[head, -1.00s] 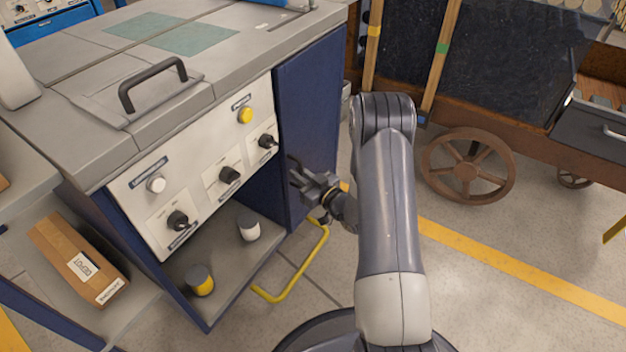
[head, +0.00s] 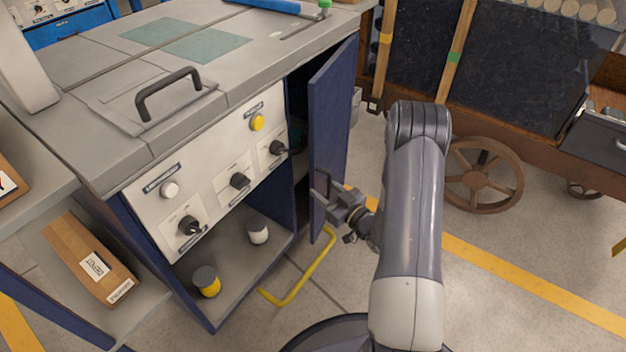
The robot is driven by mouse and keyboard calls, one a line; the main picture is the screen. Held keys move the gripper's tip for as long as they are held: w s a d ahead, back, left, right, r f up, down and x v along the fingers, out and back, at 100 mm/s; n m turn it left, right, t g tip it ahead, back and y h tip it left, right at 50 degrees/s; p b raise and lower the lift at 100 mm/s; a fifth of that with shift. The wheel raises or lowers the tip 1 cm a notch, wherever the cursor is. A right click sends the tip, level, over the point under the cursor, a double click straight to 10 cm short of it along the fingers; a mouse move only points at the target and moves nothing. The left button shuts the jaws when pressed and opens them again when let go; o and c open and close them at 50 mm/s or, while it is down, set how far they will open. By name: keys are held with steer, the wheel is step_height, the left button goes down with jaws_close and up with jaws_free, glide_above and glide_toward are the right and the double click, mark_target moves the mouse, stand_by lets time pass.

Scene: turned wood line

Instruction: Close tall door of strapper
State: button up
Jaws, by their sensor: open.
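The strapper (head: 150,130) is a grey-topped cabinet with a pale control panel on the left. Its tall blue door (head: 333,125) is on the right of the front and stands ajar. Its left edge is swung outward, and a dark gap (head: 299,150) shows between it and the cabinet. My gripper (head: 322,192) is open at the lower part of the door, close to its free edge. Its fingers overlap the door in the picture. I cannot tell whether they touch it. The door's handle cannot be made out clearly.
A yellow bent rail (head: 300,278) is low in front of the cabinet. An open lower bay holds a yellow-and-grey jar (head: 206,281) and a white jar (head: 257,230). A wheeled wooden cart (head: 500,130) stands at the right. Floor is clear between.

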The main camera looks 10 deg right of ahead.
mark_target(315, 185)
steer(key=shift+y, duration=0.3)
steer(key=shift+s+a+p+v, duration=0.1)
steer(key=shift+a+v, duration=0.05)
steer(key=shift+v, duration=0.6)
steer(key=shift+s+a+p+v, duration=0.1)
steer(key=shift+a+v, duration=0.1)
steer(key=shift+v, duration=0.55)
steer(key=shift+s+a+p+v, duration=0.1)
steer(key=shift+a+v, duration=0.05)
steer(key=shift+v, duration=0.6)
steer(key=shift+c, duration=1.1)
steer(key=shift+w, duration=0.1)
steer(key=b+x, duration=0.1)
steer(key=x, duration=0.4)
steer(key=b+x, duration=0.1)
steer(key=x, duration=0.4)
steer(key=shift+w+d+f, duration=0.1)
steer(key=shift+w+d, duration=0.05)
steer(key=shift+d, duration=0.2)
steer(key=shift+s+f, duration=0.1)
steer(key=shift+s, duration=0.1)
